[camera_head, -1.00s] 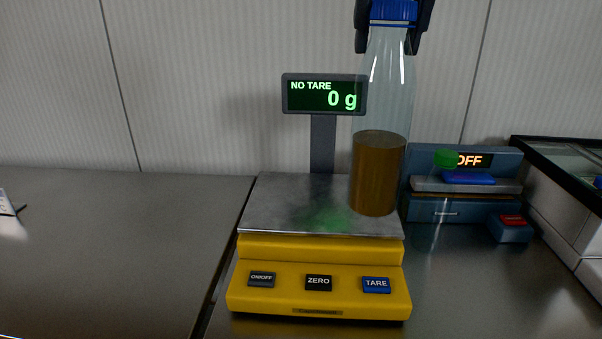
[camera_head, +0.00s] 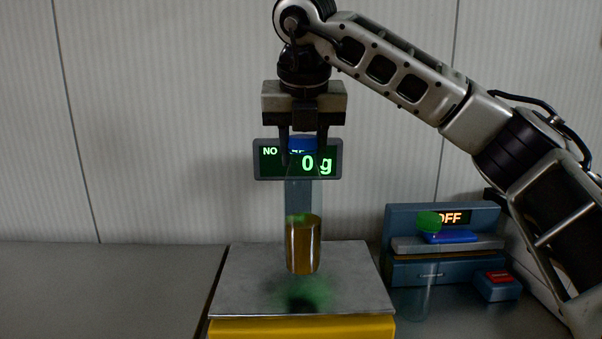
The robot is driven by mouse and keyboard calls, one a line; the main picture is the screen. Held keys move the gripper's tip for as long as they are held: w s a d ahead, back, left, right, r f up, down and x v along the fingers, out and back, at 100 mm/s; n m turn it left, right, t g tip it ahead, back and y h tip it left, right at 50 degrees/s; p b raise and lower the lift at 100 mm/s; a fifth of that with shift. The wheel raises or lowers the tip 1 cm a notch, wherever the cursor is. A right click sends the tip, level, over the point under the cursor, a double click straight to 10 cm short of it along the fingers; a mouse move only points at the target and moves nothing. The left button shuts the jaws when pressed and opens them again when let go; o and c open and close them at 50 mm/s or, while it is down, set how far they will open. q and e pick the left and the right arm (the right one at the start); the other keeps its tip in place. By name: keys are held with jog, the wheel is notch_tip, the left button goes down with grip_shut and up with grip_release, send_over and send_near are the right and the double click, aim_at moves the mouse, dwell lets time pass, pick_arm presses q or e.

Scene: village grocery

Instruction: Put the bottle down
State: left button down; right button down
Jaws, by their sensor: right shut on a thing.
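A clear bottle (camera_head: 303,235) with a blue cap and amber liquid in its lower part hangs upright from my right gripper (camera_head: 303,150). The gripper points down, shut on the bottle at its cap. The bottle is over the metal plate (camera_head: 245,285) of a yellow scale (camera_head: 300,328). A dark and green patch shows on the plate below the bottle, which appears to be a little above the plate. The scale display (camera_head: 270,165) stands behind the bottle and reads 0 g, partly covered by the gripper and cap. My left gripper is not in view.
A blue device (camera_head: 410,272) with a display ending in "OFF" stands at the right. A clear bottle with a green cap (camera_head: 429,221) stands in front of it. My right arm crosses the right side. The counter (camera_head: 100,290) at the left is clear.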

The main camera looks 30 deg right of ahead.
aim_at(301, 174)
jog(key=shift+w+d+f, duration=0.1)
jog(key=shift+w+f, duration=0.25)
jog(key=shift+f, duration=0.1)
jog(key=shift+w+f, duration=0.1)
jog(key=shift+f, duration=1.45)
jog(key=shift+f, duration=0.25)
jog(key=c, duration=0.9)
grip_release()
jog(key=shift+r, duration=0.1)
jog(key=p+v, duration=0.1)
jog(key=v, duration=1.1)
jog(key=shift+r, duration=0.15)
